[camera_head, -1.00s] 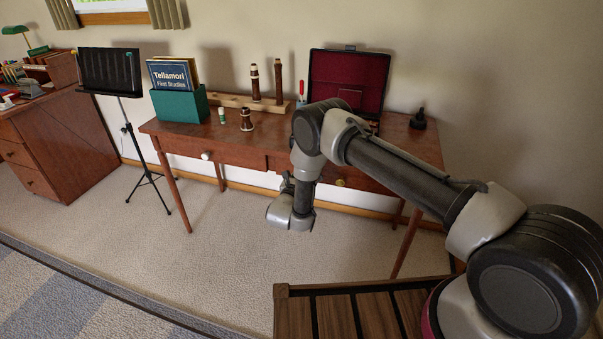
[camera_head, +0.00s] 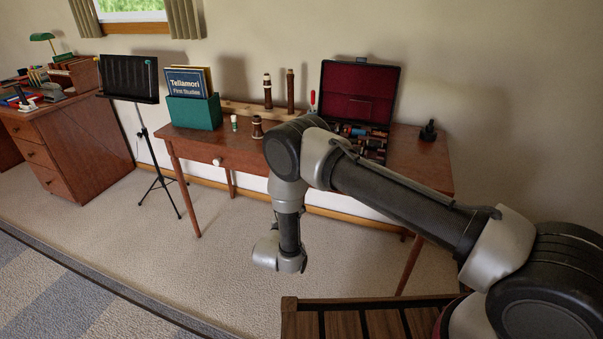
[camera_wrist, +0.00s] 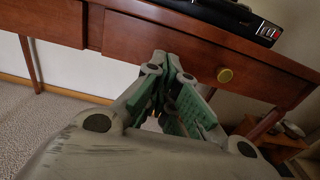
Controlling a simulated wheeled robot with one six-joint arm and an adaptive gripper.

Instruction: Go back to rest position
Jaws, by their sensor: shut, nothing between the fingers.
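My gripper (camera_wrist: 168,62) shows in the wrist view with its green-padded fingers together and nothing between them. My gripper's fingers are hidden there behind the arm.
An open red-lined case (camera_head: 357,92) with instrument parts stands on the table. Wooden instrument pieces (camera_head: 267,92), a green book box (camera_head: 194,110) and a small black item (camera_head: 428,131) are also there. A music stand (camera_head: 130,80) and a desk (camera_head: 85,145) are left.

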